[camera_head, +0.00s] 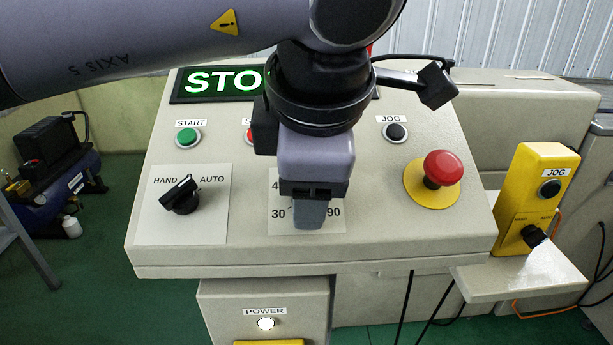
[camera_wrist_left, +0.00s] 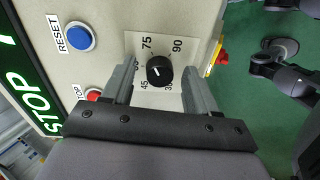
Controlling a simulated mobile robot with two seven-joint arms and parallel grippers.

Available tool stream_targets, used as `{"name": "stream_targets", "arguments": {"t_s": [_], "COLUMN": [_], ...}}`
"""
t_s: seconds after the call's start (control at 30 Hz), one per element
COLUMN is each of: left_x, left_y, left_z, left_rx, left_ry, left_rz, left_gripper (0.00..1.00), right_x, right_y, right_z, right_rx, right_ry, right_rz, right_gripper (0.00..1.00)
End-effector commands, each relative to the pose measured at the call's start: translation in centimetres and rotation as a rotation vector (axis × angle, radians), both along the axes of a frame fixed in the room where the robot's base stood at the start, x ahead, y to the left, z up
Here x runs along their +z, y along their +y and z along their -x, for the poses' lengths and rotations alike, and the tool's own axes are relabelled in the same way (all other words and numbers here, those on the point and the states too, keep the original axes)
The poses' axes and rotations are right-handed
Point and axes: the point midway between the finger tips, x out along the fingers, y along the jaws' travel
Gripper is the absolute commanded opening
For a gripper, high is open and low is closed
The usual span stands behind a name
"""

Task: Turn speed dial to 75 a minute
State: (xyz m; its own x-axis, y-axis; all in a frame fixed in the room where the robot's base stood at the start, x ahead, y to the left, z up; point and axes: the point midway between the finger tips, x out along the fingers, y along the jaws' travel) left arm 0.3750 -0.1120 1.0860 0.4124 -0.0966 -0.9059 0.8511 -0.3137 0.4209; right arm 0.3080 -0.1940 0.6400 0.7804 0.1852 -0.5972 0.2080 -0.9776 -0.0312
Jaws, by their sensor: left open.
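The speed dial (camera_wrist_left: 160,71) is a round black knob with a white mark on a white scale plate (camera_wrist_left: 187,62), numbered 30 to 90. In the left wrist view its mark points left, roughly toward 60; the exact reading is hard to tell. My left gripper (camera_wrist_left: 159,69) is open, with one finger on each side of the knob. Whether the fingers touch it I cannot tell. In the head view my left gripper (camera_head: 311,212) is over the plate and hides the knob; 30 and 90 show beside it. My right gripper is not in view.
The sloping panel holds a HAND/AUTO selector (camera_head: 181,195), a green START button (camera_head: 187,137), a black JOG button (camera_head: 395,132) and a red emergency stop (camera_head: 443,168). A lit STOP sign (camera_head: 222,82) is behind. The blue RESET button (camera_wrist_left: 79,37) shows in the wrist view.

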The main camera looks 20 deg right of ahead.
Motion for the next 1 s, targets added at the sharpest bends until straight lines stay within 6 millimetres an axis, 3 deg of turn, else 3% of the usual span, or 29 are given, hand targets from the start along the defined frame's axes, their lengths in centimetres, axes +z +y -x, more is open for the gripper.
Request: {"name": "stream_targets", "arguments": {"t_s": [0.5,1.0], "left_x": [6.1,6.4], "left_y": [0.6,0.7], "left_z": [2.8,2.9], "left_rx": [-0.001,-0.001], "left_ry": [-0.002,-0.001], "left_rz": [0.002,0.001], "left_gripper": [0.58,0.58], "right_x": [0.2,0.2], "right_y": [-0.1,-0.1], "right_z": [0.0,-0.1], "right_rx": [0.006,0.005], "right_ry": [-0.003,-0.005], "right_rz": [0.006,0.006], "right_gripper": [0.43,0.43]}}
